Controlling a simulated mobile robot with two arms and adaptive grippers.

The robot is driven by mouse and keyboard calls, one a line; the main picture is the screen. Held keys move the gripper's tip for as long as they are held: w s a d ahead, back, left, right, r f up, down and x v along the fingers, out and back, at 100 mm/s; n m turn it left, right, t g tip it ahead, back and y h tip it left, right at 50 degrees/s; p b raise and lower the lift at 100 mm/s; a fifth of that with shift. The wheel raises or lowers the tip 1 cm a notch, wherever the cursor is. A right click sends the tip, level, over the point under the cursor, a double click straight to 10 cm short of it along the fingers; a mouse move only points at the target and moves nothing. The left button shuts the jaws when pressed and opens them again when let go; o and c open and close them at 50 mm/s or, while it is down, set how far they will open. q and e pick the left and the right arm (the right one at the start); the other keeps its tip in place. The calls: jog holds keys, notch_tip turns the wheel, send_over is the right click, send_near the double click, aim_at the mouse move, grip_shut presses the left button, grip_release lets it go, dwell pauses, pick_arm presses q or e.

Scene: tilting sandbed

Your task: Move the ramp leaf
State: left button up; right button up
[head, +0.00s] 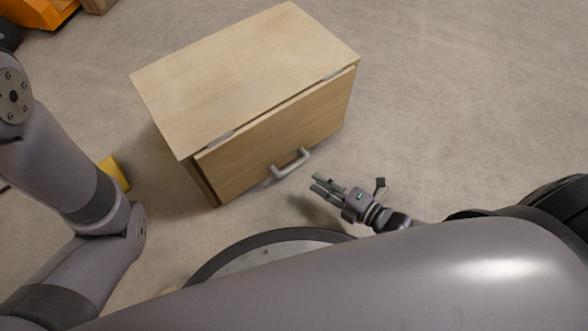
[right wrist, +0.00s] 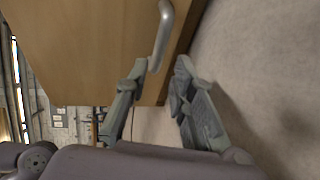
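A light wooden box (head: 235,65) stands on the floor. Its front panel (head: 245,150), the likely ramp leaf, hangs from hinges along the top front edge and looks almost closed. A grey bar handle (head: 290,163) sits low on that panel; it also shows in the right wrist view (right wrist: 163,32). My right gripper (head: 317,182) is just in front of the handle, to its lower right, and appears apart from it. In the right wrist view its fingers (right wrist: 160,66) are spread, with the handle's near end appearing between or just beyond the tips. My left gripper is out of view.
A yellow block (head: 115,172) lies on the floor left of the box, partly behind my left arm. An orange object (head: 38,12) stands at the far upper left. The carpeted floor right of the box (head: 450,100) is clear.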

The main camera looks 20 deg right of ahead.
aim_at(294, 165)
jog(key=b+x, duration=0.4)
jog(key=x, duration=0.5)
jog(key=shift+w+b, duration=0.1)
jog(key=shift+b, duration=0.2)
jog(key=shift+w+a, duration=0.25)
jog(key=shift+w, duration=0.05)
jog(key=shift+c, duration=0.2)
grip_shut()
